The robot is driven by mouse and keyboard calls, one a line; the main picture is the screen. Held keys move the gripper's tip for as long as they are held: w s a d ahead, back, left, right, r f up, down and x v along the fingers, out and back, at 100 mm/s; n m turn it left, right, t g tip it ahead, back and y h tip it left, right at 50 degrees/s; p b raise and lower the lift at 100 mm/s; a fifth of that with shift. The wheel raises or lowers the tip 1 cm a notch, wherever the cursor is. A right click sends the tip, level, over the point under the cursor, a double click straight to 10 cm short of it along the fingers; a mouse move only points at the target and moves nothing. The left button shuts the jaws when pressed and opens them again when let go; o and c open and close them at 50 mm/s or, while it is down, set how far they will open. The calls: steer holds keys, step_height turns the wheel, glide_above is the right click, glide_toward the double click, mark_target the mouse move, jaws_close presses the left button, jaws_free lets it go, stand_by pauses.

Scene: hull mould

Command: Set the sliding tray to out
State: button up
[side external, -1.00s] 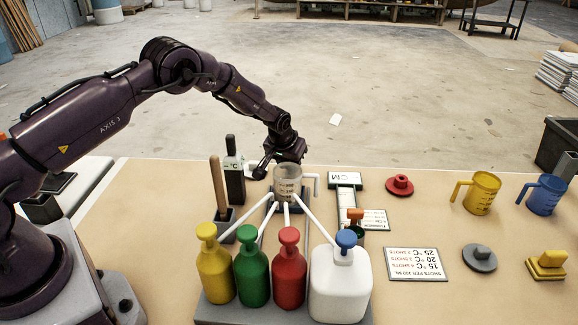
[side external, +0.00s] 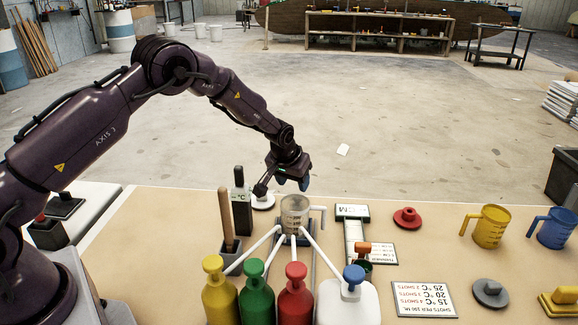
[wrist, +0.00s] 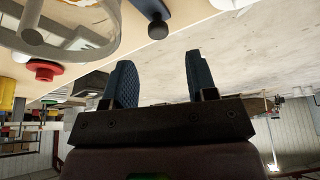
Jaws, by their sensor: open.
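A clear measuring cup (side external: 295,214) with a side handle stands where the pump spouts meet. Beneath it a narrow grey-blue slide (side external: 308,262) shows, which looks like the sliding tray; the cup and spouts hide much of it. In the wrist view a dark bar (wrist: 150,7) ends in a black ball knob (wrist: 157,27), seemingly the tray's pull. My gripper (side external: 291,183) is open and empty, above and behind the cup. In the wrist view its two blue textured fingers (wrist: 161,82) are apart, with the knob beyond the gap, not touching. I cannot tell exactly how far out the tray is.
Yellow (side external: 220,295), green (side external: 254,294) and red (side external: 295,300) pump bottles and a white jug (side external: 348,302) stand in front, their spouts crossing near the cup. Open floor lies behind the table edge.

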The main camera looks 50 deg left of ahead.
steer(key=v, duration=0.7)
steer(key=s+d+r+m+h, duration=0.1)
steer(key=s+d+r, duration=0.1)
steer(key=s+r, duration=0.5)
steer(key=s+d+r, duration=0.2)
steer(key=s+r, duration=0.3)
steer(key=r, duration=0.5)
steer(key=s+d+r+m, duration=0.1)
steer(key=s+d, duration=0.1)
steer(key=s, duration=0.9)
steer(key=s+d+r+m+t, duration=0.1)
steer(key=s+d+r+m, duration=0.1)
steer(key=s, duration=0.8)
steer(key=shift+s+r+h, duration=0.15)
steer(key=shift+s+h, duration=0.2)
steer(key=shift+h, duration=0.05)
steer(key=shift+d, duration=0.1)
